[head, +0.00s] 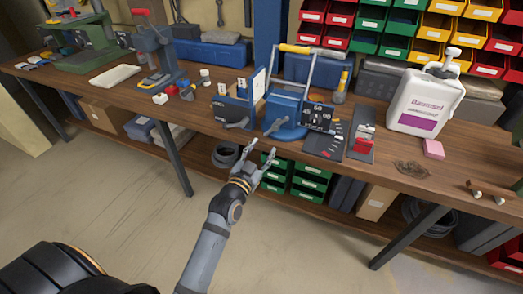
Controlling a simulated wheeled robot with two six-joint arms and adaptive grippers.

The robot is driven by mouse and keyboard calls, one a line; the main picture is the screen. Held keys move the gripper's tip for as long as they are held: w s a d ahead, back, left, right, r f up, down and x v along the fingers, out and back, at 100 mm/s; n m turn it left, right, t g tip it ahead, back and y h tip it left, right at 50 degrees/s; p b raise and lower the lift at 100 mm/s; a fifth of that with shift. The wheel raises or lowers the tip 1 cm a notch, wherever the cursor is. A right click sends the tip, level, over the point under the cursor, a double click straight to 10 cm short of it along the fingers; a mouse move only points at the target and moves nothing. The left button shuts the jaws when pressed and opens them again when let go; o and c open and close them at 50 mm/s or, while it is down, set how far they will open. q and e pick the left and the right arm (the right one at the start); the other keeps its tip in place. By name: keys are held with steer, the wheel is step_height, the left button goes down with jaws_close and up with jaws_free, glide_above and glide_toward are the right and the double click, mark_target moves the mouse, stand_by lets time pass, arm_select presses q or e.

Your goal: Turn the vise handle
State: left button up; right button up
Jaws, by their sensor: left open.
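A blue metal device (284,112) that looks like the vise stands at the front edge of the wooden bench, in the middle of the head view. A lever-like part (274,127) shows low on its front; I cannot tell for certain that it is the vise handle. A tall metal frame with a yellow grip (296,48) rises above the device. My left gripper (261,149) is open and empty, just in front of and below the bench edge, apart from the device. My right gripper is out of view.
Green drawers (309,180) sit on the lower shelf. The floor in front is clear.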

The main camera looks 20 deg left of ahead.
mark_target(275, 129)
arm_select(q)
steer(key=w+n+p, duration=0.2)
steer(key=w+n, duration=0.2)
steer(key=n, duration=0.5)
steer(key=w+n+p, duration=0.3)
steer(key=w+n, duration=0.1)
steer(key=n, duration=0.6)
steer(key=w+n+p, duration=0.2)
steer(key=w+n, duration=0.2)
steer(key=n, duration=0.6)
steer(key=shift+w+d+r+p, duration=0.1)
steer(key=shift+d+r+p, duration=0.1)
steer(key=shift+p, duration=0.2)
steer(key=shift+c, duration=0.3)
jaws_close()
